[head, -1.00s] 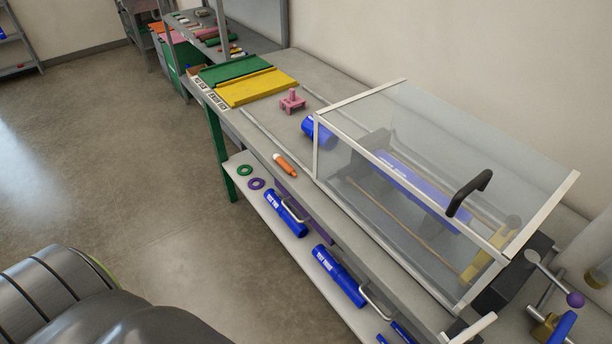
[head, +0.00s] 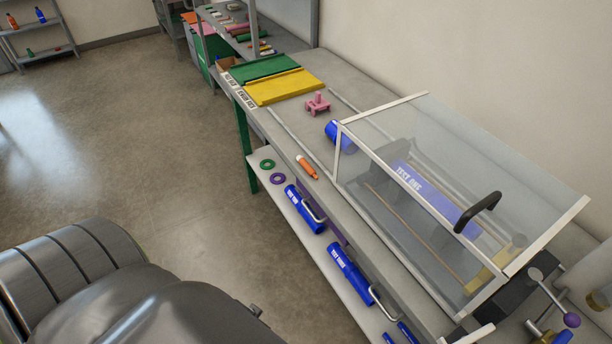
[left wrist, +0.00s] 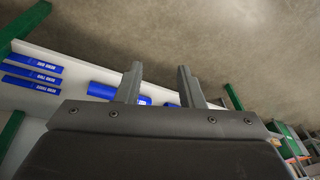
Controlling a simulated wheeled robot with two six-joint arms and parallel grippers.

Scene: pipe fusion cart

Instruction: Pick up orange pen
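The orange pen (head: 306,167), with a white end, lies on the grey cart top (head: 322,204) near its front edge, left of the clear-covered box. In the left wrist view my left gripper (left wrist: 159,72) is open, its two grey fingers apart with nothing between them; blue cylinders show behind and below the fingers. The pen is not visible in that view. In the head view a dark arm of mine covers the lower left, and neither gripper shows there.
A clear-covered box (head: 465,185) fills the cart's right part. A pink stand (head: 318,104), a blue pipe (head: 338,135) and a yellow tray (head: 285,86) lie behind the pen. The lower shelf (head: 313,246) holds blue cylinders (head: 350,273) and two rings. The floor at left is open.

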